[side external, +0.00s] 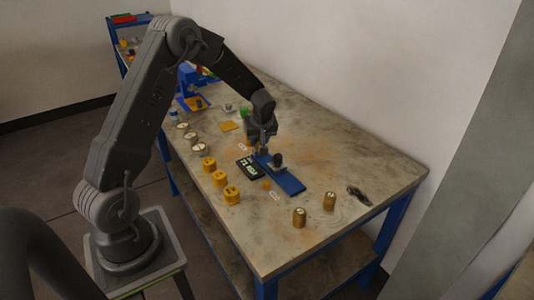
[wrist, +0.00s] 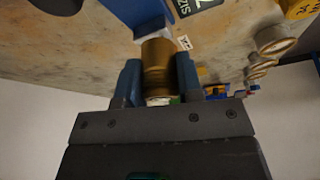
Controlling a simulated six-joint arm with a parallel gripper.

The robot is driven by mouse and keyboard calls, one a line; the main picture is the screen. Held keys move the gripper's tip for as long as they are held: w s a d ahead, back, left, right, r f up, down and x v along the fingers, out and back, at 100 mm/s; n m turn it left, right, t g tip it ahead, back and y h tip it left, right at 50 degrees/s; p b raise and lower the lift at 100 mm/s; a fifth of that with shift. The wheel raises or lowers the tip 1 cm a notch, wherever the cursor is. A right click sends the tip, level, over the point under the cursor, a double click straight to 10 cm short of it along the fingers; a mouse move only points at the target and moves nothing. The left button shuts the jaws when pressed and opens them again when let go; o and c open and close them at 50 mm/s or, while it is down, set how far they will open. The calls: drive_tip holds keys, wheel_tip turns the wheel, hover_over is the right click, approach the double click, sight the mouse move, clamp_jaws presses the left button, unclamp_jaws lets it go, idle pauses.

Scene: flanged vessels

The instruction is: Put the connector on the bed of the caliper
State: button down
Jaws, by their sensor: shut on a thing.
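The connector (wrist: 158,66) is a brass-coloured cylinder in the wrist view. My gripper (wrist: 158,80) is shut on it, with one blue finger on each side. In the side external view my gripper (side external: 260,146) is above the far end of the caliper, and the connector is too small there to make out clearly. The caliper's blue bed (side external: 288,184) lies on the table, with a dark knob (side external: 277,160) on a light block across it. A black display (side external: 247,166) lies beside it. In the wrist view a blue part (wrist: 130,10) shows just beyond the connector.
Several yellow fittings (side external: 219,179) stand left of the caliper. Two brass cylinders (side external: 299,217) stand at its near right. Round white-faced gauges (side external: 190,137) line the left edge. A dark tool (side external: 358,194) lies at the right. Blue equipment (side external: 190,78) stands at the back.

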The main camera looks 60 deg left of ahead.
sight(266, 158)
drive_tip(key=shift+w+d+f, duration=0.4)
drive_tip(key=shift+w, duration=0.15)
drive_tip(key=shift+w+d+f, duration=0.4)
drive_tip(key=shift+w, duration=0.15)
drive_tip(key=shift+f, duration=2)
drive_tip(key=shift+f, duration=0.1)
drive_tip(key=c, duration=0.8)
unclamp_jaws()
